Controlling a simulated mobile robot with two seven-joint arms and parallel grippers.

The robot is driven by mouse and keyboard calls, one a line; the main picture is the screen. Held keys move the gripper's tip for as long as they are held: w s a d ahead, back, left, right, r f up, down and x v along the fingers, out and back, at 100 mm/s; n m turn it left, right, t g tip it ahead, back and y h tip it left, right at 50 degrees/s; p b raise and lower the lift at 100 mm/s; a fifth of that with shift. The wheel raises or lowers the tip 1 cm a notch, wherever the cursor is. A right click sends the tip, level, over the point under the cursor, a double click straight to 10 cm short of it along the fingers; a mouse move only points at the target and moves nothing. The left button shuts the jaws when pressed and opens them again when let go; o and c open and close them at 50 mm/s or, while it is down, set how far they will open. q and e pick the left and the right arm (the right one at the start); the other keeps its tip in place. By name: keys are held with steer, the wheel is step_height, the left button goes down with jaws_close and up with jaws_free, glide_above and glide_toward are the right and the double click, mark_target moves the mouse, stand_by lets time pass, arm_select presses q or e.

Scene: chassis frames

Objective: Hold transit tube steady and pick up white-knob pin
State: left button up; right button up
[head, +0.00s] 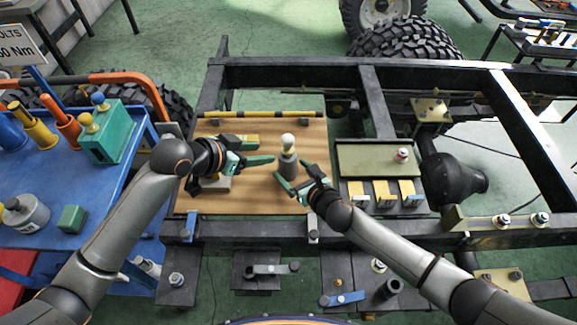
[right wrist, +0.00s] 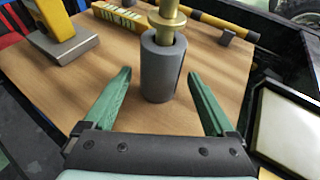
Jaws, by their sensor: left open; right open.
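The white-knob pin (head: 288,140) stands upright in the grey transit tube (head: 288,164) on a wooden board. In the right wrist view the pin's brass shaft and collar (right wrist: 168,22) rise from the tube (right wrist: 158,75); the white knob is out of frame. My left gripper (head: 258,150) is open and empty, just left of the tube, with its fingers pointing right. My right gripper (head: 290,180) is open at the near right side of the tube. In the right wrist view its fingers (right wrist: 158,78) lie on either side of the tube, with gaps to it.
The wooden board (head: 255,201) lies on a black frame (head: 300,75). A yellow block lies behind my left gripper. A black-and-yellow bar (head: 262,114) runs along the board's far edge. A tray (head: 378,158) with yellow-topped blocks is right. A blue table (head: 80,180) with several tools is left.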

steer(key=shift+x, duration=1.4)
jaws_close()
stand_by(0.4)
